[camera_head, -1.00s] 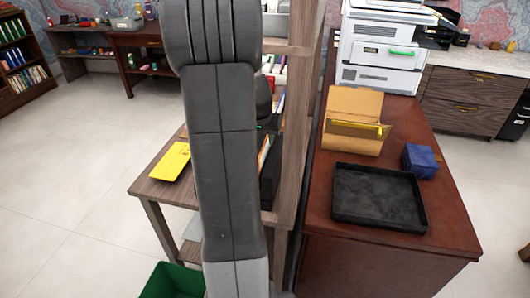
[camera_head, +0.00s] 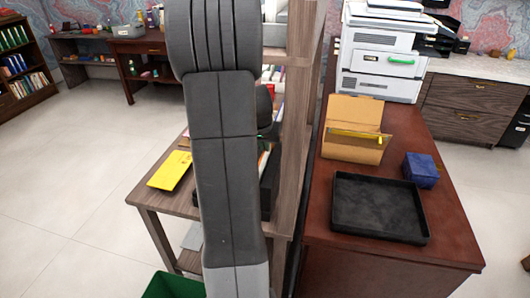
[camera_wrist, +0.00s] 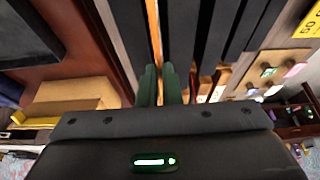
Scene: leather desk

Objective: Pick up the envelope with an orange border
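A thin upright edge with an orange stripe, which looks like the orange-bordered envelope (camera_wrist: 154,28), stands between dark dividers in the wrist view. It runs down to the narrow gap between the two green fingers of my gripper (camera_wrist: 159,80). The fingers are close together, one on each side of that line. Whether they touch it is not clear. The envelope's face is hidden. In the head view my arm hides the gripper and most of the rack.
The dark divider rack (camera_wrist: 205,40) encloses the fingers closely. A wooden shelf post (camera_head: 296,140) stands beside my arm. A yellow folder (camera_head: 170,170) lies on the wooden table at left. The red-brown desk at right holds a black tray (camera_head: 380,208), blue box (camera_head: 420,169) and tan box (camera_head: 352,145).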

